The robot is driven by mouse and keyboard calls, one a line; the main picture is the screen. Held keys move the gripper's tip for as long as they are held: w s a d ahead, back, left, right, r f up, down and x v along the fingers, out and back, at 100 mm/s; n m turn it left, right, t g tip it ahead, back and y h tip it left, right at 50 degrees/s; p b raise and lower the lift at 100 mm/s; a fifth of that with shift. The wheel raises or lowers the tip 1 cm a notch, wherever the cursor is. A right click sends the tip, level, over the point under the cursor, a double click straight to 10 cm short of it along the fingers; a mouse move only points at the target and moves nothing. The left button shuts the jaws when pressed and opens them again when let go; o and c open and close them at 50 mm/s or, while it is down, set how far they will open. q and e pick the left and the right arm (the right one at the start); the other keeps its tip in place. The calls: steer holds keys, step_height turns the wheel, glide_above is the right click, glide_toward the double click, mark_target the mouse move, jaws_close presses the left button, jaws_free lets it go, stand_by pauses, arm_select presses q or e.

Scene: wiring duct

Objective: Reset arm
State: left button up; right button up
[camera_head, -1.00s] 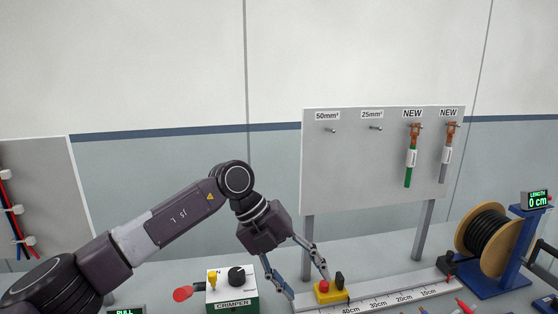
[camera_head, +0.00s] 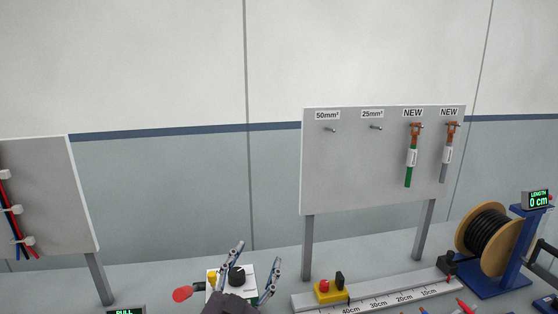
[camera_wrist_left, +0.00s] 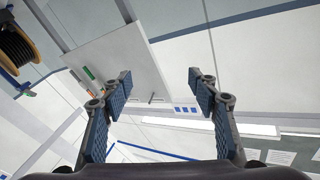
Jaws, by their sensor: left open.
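My left gripper (camera_head: 257,270) is open and empty at the bottom middle of the head view, fingers pointing up, in front of the crimper (camera_head: 250,287). In the left wrist view its two fingers (camera_wrist_left: 155,100) stand wide apart with nothing between them. The rest of my left arm is mostly below the head view. My right gripper is not in view.
A grey board (camera_head: 345,172) holds a green cable (camera_head: 409,170) and a grey cable (camera_head: 446,165). A measuring rail (camera_head: 385,299) with a yellow block (camera_head: 328,293) lies before it. A cable spool (camera_head: 488,238) stands right. A left board (camera_head: 60,190) carries red and blue wires.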

arm_select(q)
steer(key=s+a+f+n+g+y, duration=0.2)
steer(key=s+a+f+g+y, duration=0.15)
steer(key=s+a+f, duration=0.45)
steer(key=s+a+f+n+g+y, duration=0.25)
steer(key=s+a+f+g, duration=0.2)
steer(key=f, duration=0.75)
steer(key=s+a+f+g, duration=0.2)
steer(key=s+f+g, duration=0.2)
steer(key=s, duration=0.7)
steer(key=s+a+f+g, duration=0.1)
steer(key=s+f+g, duration=0.3)
steer(key=s, duration=0.6)
step_height(320, 180, down, 34)
steer(key=s+f+b, duration=0.1)
steer(key=s+b, duration=0.2)
steer(key=b, duration=0.3)
steer(key=s+a+f+g+b, duration=0.1)
steer(key=s+a+f+b, duration=0.2)
steer(key=s+f, duration=1.3)
step_height(320, 180, down, 3)
steer(key=shift+s+r+g+h+b, duration=0.2)
steer(key=shift+g+h+b, duration=0.1)
steer(key=shift+b, duration=0.2)
